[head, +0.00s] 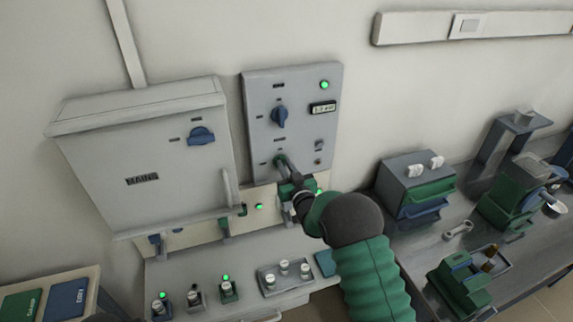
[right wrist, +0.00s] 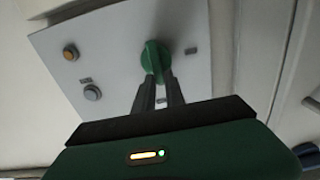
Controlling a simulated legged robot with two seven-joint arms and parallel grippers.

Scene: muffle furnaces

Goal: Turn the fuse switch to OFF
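A green rotary knob (right wrist: 155,58) sits on a light grey panel, its grip close to upright in the right wrist view. In the head view the green knob (head: 281,160) shows at the panel's lower left, partly covered by my gripper. My right gripper (right wrist: 160,82) has its two dark fingers close together at the knob's lower end, with the grip between the tips. The right gripper (head: 283,166) reaches up to the knob in the head view. The labels beside the knob are too small to read. My left gripper is not in view.
A grey MAINS box (head: 140,160) juts out at left. A bench with switches (head: 190,260) lies below.

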